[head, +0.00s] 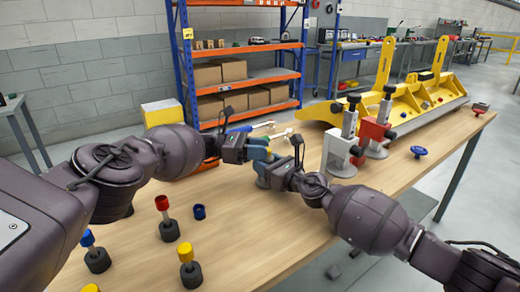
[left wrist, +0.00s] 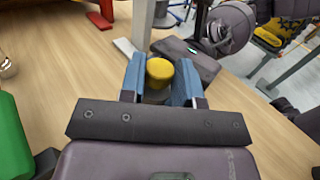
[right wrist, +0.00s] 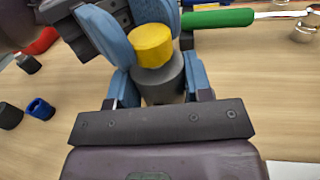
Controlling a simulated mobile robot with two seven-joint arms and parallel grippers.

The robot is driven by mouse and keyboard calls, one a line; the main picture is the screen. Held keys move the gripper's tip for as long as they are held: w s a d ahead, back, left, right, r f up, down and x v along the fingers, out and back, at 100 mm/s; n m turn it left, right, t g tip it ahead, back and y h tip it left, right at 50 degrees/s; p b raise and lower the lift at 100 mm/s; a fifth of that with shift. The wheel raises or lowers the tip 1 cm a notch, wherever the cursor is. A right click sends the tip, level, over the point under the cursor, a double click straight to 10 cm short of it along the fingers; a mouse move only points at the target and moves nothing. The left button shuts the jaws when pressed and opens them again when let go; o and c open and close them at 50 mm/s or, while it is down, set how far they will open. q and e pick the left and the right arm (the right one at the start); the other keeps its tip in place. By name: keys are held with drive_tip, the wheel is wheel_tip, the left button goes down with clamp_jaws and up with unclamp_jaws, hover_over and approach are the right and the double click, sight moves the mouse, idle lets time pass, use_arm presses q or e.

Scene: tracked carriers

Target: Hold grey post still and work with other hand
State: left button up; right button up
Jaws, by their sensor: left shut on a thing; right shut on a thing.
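A grey post (right wrist: 165,82) with a yellow cap (right wrist: 152,46) on its top stands between my two grippers. My right gripper (right wrist: 160,90) is shut around the grey post's lower body, one blue finger on each side. My left gripper (left wrist: 160,82) is shut around the yellow cap (left wrist: 159,72), above the right one. In the head view, my left gripper (head: 259,150) and right gripper (head: 267,174) meet near the table's middle and hide most of the post. Whether the cap is fully seated cannot be told.
Capped posts stand at front left: red (head: 168,222), blue (head: 95,254) and yellow (head: 187,267). A loose blue cap (head: 199,211) lies nearby. White (head: 342,150) and red (head: 377,138) clamps and a yellow fixture (head: 410,100) are right. A green-handled tool (right wrist: 218,18) lies close behind.

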use_arm(q)
drive_tip(key=shift+a+f, duration=0.15)
drive_tip(key=o, duration=0.9)
drive_tip(key=shift+o, duration=0.2)
drive_tip(key=a, duration=0.7)
drive_tip(key=shift+w+a, duration=0.2)
drive_tip(key=shift+w, duration=0.1)
